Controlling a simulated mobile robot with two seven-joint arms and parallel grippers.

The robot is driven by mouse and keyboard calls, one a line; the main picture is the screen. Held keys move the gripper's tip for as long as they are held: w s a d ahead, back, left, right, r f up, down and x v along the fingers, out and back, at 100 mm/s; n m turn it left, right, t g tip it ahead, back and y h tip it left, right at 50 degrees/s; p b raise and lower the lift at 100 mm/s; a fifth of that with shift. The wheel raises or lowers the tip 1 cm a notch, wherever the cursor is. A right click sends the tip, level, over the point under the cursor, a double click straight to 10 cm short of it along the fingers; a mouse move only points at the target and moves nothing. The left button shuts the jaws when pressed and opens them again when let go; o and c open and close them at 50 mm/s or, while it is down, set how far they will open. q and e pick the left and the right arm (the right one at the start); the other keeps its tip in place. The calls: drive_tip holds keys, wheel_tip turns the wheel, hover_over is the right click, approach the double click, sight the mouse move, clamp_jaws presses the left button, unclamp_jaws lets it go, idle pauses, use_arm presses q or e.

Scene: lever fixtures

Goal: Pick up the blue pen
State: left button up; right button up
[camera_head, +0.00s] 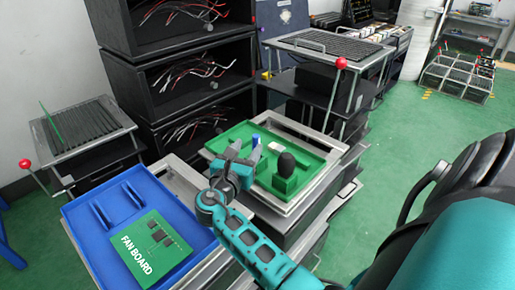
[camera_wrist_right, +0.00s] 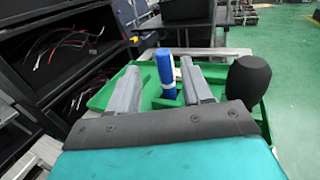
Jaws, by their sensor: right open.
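The blue pen (camera_head: 256,140) stands upright in the green tray (camera_head: 226,141). In the right wrist view the blue pen (camera_wrist_right: 165,66) shows as a thick blue cylinder with a pale band low down, rising from a green holder. My right gripper (camera_head: 243,156) is over the near left part of the tray, pointing at the pen. In the wrist view its fingers (camera_wrist_right: 160,72) are apart, one on each side of the pen in the picture. The pen appears beyond the fingertips; I cannot tell the exact gap. My left gripper is not in view.
A black rounded object (camera_head: 286,164) stands on a green block right of the pen. A white piece (camera_head: 276,147) lies behind it. A blue tray (camera_head: 88,236) with a green fan board (camera_head: 155,250) is at left. Black shelves with wires (camera_head: 195,75) stand behind.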

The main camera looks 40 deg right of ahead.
sight(255, 139)
drive_tip(key=b+x, duration=0.1)
drive_tip(key=x, duration=0.5)
drive_tip(key=shift+s+d, duration=0.15)
drive_tip(key=shift+d, duration=0.05)
drive_tip(key=shift+c, duration=0.2)
clamp_jaws()
